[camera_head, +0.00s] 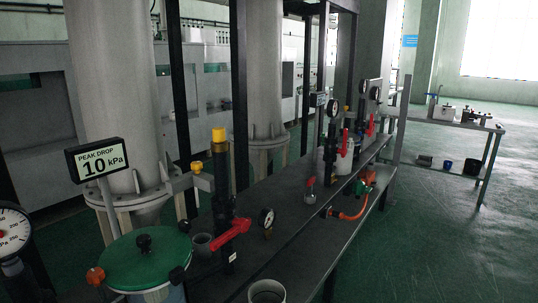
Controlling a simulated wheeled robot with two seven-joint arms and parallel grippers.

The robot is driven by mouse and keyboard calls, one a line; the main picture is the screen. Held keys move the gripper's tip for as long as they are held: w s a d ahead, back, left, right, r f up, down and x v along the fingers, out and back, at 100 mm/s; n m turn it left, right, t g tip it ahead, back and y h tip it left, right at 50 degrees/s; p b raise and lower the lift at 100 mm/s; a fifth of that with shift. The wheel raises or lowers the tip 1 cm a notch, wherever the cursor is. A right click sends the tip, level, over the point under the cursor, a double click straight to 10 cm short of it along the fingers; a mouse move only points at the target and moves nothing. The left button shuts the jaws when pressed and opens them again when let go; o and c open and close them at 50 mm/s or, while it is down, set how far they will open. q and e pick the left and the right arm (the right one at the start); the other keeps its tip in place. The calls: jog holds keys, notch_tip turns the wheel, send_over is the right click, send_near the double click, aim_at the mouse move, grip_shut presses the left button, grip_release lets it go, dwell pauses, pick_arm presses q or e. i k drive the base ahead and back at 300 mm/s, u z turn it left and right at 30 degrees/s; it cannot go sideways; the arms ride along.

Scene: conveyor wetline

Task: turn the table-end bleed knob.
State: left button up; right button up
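Neither of my grippers shows in the head view. A long dark table (285,240) runs from the near middle toward the back right. I cannot tell for sure which part is the table-end bleed knob. A small red-handled valve (310,190) stands on the table, and a green fitting with red parts (366,180) sits at its right edge with an orange hose (350,215) below it. Nearer, a red lever (230,236) is on a black upright pipe with a yellow cap (218,135). A small gauge (266,217) stands beside it.
Grey cups (268,291) stand near. Large grey columns line the left. Open green floor (430,235) lies right, before a side table (440,125).

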aim_at(197, 166)
jog(key=z, duration=1.25)
jog(key=i, duration=1.8)
jog(key=u, duration=3.9)
